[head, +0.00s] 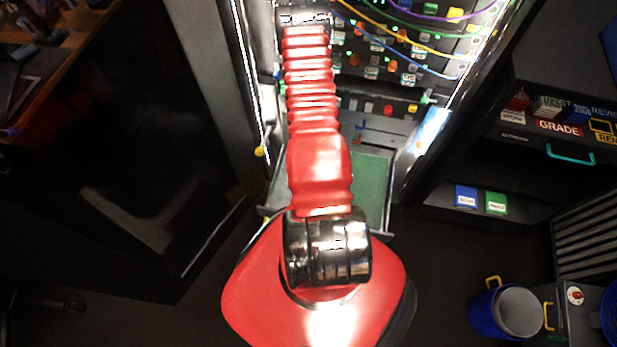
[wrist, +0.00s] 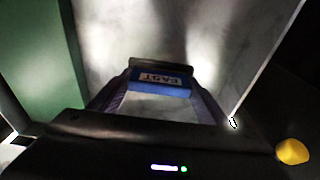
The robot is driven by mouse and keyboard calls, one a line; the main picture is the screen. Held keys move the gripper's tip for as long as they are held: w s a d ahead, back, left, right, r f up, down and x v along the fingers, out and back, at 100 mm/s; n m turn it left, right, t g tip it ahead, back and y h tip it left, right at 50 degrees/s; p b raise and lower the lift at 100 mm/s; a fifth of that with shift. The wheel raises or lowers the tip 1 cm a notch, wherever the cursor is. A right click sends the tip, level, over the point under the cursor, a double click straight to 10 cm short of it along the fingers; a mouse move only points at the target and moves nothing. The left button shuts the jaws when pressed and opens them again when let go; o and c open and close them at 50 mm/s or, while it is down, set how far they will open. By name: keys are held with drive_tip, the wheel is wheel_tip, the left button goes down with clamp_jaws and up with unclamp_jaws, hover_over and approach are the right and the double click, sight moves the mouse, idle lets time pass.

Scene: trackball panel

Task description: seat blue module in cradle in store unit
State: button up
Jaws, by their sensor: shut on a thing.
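In the wrist view, my gripper (wrist: 160,66) is shut on a blue module (wrist: 160,89). The module sits between the fingertips and carries a pale label with dark letters, upside down in the picture, perhaps "FAST". A pale grey surface lies beyond it, and I cannot tell whether the module touches it. In the head view, my arm reaches up the middle and hides the gripper and the held module. I cannot make out a cradle in either view.
A green panel (wrist: 33,70) stands left in the wrist view; a yellow knob (wrist: 292,151) is at lower right. In the head view, a rack with cables (head: 400,45) stands ahead. A right-hand shelf holds a blue box (head: 466,196) and a green box (head: 497,202). A blue bucket (head: 505,311) stands lower right.

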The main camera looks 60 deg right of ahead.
drive_tip(key=shift+f, duration=0.2)
drive_tip(key=o, duration=1)
drive_tip(key=shift+r, duration=0.15)
drive_tip(key=r, duration=0.4)
drive_tip(key=a+r, duration=0.1)
drive_tip(key=r, duration=0.4)
drive_tip(key=a+r, duration=0.1)
drive_tip(key=r, duration=0.3)
drive_tip(key=shift+s+r, duration=0.15)
drive_tip(key=shift+s, duration=0.2)
idle(0.5)
